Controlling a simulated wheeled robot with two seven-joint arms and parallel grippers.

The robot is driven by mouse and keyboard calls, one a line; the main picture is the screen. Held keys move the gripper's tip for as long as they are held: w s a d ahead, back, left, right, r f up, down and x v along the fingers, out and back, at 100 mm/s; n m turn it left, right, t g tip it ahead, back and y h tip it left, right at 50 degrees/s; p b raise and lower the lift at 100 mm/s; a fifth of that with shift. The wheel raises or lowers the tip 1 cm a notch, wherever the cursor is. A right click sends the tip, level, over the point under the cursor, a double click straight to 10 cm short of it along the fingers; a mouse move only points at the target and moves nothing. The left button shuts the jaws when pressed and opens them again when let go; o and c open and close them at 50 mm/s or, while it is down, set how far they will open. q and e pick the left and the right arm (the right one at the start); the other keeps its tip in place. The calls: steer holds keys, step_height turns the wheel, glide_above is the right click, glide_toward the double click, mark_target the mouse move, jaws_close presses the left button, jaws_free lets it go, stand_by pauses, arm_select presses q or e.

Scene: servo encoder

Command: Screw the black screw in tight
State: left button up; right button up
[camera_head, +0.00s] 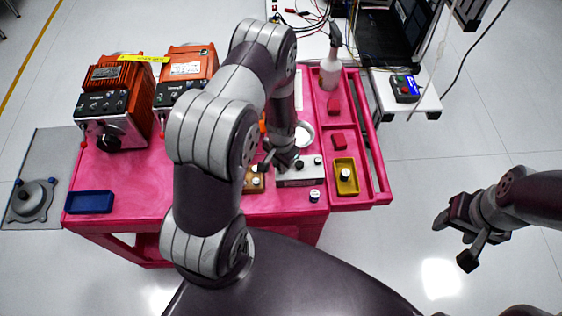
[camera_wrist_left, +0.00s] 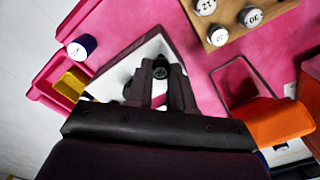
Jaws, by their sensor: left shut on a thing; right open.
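My left gripper (camera_head: 287,162) reaches down over a pale grey-white block (camera_head: 300,178) near the front edge of the pink table. In the left wrist view its two dark fingers (camera_wrist_left: 160,82) are shut on a small round black screw (camera_wrist_left: 160,72), with the block's bright top (camera_wrist_left: 150,50) under them. The fingers hide the screw's lower part, so I cannot tell how far it sits in the block. My right gripper (camera_head: 462,232) is open and empty, off to the right of the table above the floor.
A wooden weight holder (camera_head: 253,183) stands just left of the block. A blue, white-topped cylinder (camera_head: 314,196) stands at its front right. A yellow bin (camera_head: 346,178) lies right, a blue tray (camera_head: 89,202) far left. Orange machines (camera_head: 122,95) and a spray bottle (camera_head: 330,70) stand behind.

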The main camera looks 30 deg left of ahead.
arm_select(q)
steer(key=shift+f+b, duration=0.7)
steer(key=shift+f, duration=0.2)
jaws_close()
steer(key=m, duration=0.6)
steer(key=shift+m, duration=0.3)
steer(key=m, duration=0.3)
steer(key=shift+m, duration=0.4)
steer(key=m, duration=0.4)
steer(key=shift+s+f, duration=0.1)
steer(key=m, duration=1.2)
steer(key=shift+m, duration=0.6)
